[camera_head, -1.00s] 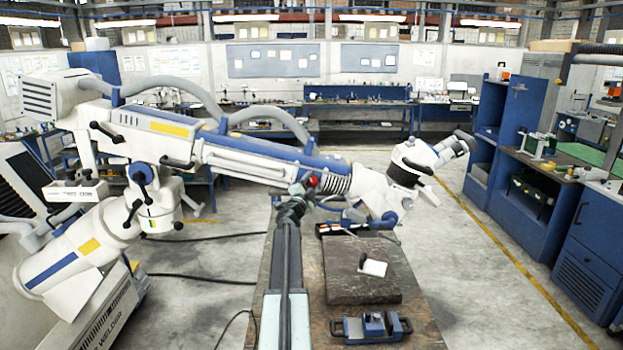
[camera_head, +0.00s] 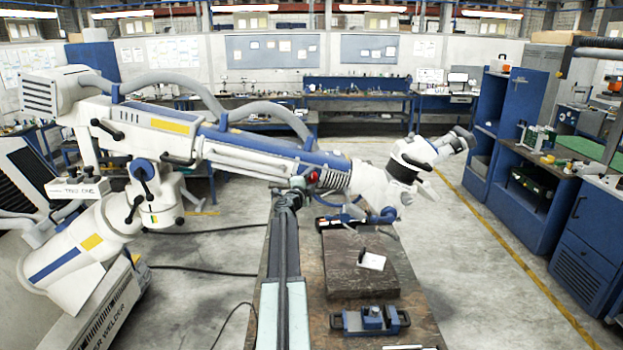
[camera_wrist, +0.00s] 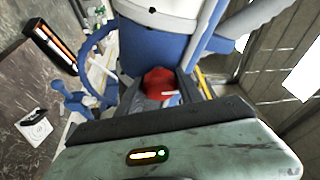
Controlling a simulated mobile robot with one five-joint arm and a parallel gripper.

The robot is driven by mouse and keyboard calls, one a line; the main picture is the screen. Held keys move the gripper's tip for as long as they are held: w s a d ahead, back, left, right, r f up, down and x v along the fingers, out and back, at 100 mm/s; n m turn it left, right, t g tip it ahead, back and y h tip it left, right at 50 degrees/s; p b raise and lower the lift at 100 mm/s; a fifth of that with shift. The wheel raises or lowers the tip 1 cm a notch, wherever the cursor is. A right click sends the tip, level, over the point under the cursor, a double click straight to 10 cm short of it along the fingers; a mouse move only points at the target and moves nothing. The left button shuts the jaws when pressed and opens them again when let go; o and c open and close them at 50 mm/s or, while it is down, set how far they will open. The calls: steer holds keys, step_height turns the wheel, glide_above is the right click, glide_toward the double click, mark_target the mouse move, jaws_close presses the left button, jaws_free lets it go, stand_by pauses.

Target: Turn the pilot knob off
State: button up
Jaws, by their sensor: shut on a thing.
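The pilot knob (camera_head: 312,177) is a small red knob on the side of the white and blue microscope arm (camera_head: 255,150). In the wrist view the red knob (camera_wrist: 158,82) sits against a blue housing and has a small pale mark on its near side. My gripper (camera_head: 302,183) is at the knob, at the end of my dark arm. In the wrist view my gripper (camera_wrist: 162,90) has its dark fingers on either side of the knob, shut on it. The near part of the knob is partly hidden by my gripper body.
A dark stone slab (camera_head: 350,272) with a small white-based item (camera_head: 372,260) lies on the bench below. A blue vise (camera_head: 370,320) stands at the bench's front. The microscope head (camera_head: 415,165) juts out to the right. Open floor lies right of the bench.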

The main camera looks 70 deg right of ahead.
steer(key=o, duration=1.4)
steer(key=a, duration=0.7)
steer(key=shift+a+f, duration=0.3)
steer(key=shift+a, duration=0.1)
